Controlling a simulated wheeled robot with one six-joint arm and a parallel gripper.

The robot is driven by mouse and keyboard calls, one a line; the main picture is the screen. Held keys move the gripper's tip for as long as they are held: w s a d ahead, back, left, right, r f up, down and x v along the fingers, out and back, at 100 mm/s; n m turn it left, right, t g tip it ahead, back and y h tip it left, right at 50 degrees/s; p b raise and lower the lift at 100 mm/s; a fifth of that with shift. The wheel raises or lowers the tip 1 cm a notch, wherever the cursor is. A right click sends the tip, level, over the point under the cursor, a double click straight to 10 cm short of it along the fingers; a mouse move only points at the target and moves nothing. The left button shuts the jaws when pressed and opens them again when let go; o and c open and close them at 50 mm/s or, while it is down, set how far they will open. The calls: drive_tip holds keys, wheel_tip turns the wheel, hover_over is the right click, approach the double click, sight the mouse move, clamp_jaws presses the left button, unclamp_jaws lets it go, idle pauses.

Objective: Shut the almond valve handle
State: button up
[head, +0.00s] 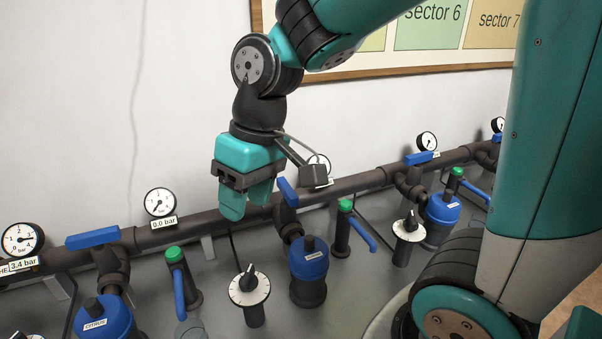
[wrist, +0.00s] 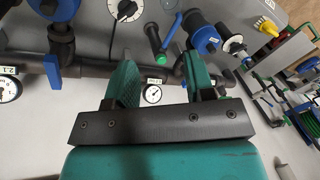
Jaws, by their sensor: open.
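No label reading almond is legible, so I cannot tell which handle is the almond one. A blue valve handle (head: 288,192) stands crosswise to the dark pipe, just right of my gripper in the head view; it also shows in the wrist view (wrist: 50,70). Another blue handle (head: 92,238) lies along the pipe at the left, above the canister marked citrus. A third blue handle (head: 420,158) lies along the pipe farther right. My gripper (head: 247,207) points down near the pipe, open and empty. Its fingers (wrist: 155,85) are apart in the wrist view.
Blue-topped canisters (head: 309,262), white dial knobs (head: 249,287) and green-capped posts with blue levers (head: 175,255) crowd the bench before the pipe. Gauges (head: 160,203) rise above it. The wall (head: 70,110) behind is bare below a framed sector board (head: 430,70).

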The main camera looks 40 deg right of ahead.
drive_tip(key=w+d+r+m+h+p, duration=0.2)
drive_tip(key=w+d+r+m+p, duration=0.15)
drive_tip(key=w+d, duration=0.65)
drive_tip(key=m+p, duration=0.4)
approach(287, 188)
drive_tip(key=shift+n+g+h, duration=0.25)
drive_tip(key=shift+g+h, duration=0.05)
drive_tip(key=shift+h, duration=0.1)
drive_tip(key=f+p, duration=0.1)
drive_tip(key=f, duration=0.2)
drive_tip(key=f+p, duration=0.2)
drive_tip(key=f, duration=0.1)
drive_tip(key=f+p, duration=0.1)
drive_tip(key=f, duration=0.3)
drive_tip(key=shift+w+a+p, duration=0.25)
drive_tip(key=shift+w+p, duration=0.05)
drive_tip(key=shift+c, duration=0.2)
clamp_jaws()
